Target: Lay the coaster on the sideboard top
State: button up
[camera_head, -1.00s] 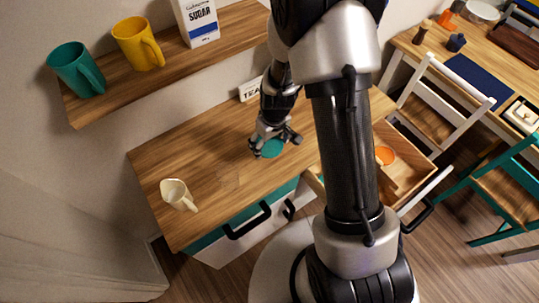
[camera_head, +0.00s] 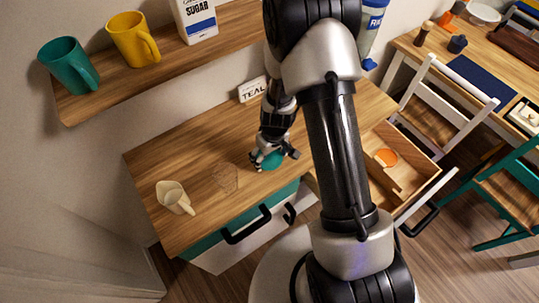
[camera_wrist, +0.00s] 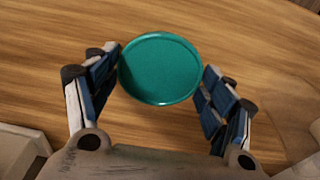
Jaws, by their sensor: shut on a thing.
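The teal round coaster (camera_wrist: 160,68) is between the two fingers of my gripper (camera_wrist: 161,80) in the wrist view, with its flat face toward the camera. The fingers are shut on its left and right edges. In the head view my gripper (camera_head: 272,160) is over the front part of the wooden sideboard top (camera_head: 205,145), and a part of the teal coaster (camera_head: 273,160) shows between the fingers. The coaster is close to the top; I cannot tell whether it touches it. The wood also fills the background of the wrist view (camera_wrist: 50,80).
A cream jug (camera_head: 174,197) and a clear glass (camera_head: 226,178) stand to the left on the top. A TEAL sign (camera_head: 252,90) is at the back. An open drawer (camera_head: 425,178) with an orange coaster (camera_head: 387,157) is at the right. A shelf with mugs hangs above.

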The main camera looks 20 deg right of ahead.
jog(key=o, duration=1.1)
notch_tip(320, 180, up, 12)
jog(key=s+p, duration=0.1)
jog(key=p, duration=0.3)
notch_tip(320, 180, up, 17)
jog(key=m+t, duration=0.1)
send_over(272, 161)
jog(key=s, duration=0.5)
jog(key=s+r+m+t, duration=0.2)
jog(key=s+r, duration=0.8)
jog(key=s, duration=0.5)
jog(key=shift+a+r+m, duration=0.25)
jog(key=shift+r+m, duration=0.05)
jog(key=shift+r, duration=0.1)
jog(key=shift+f, duration=0.15)
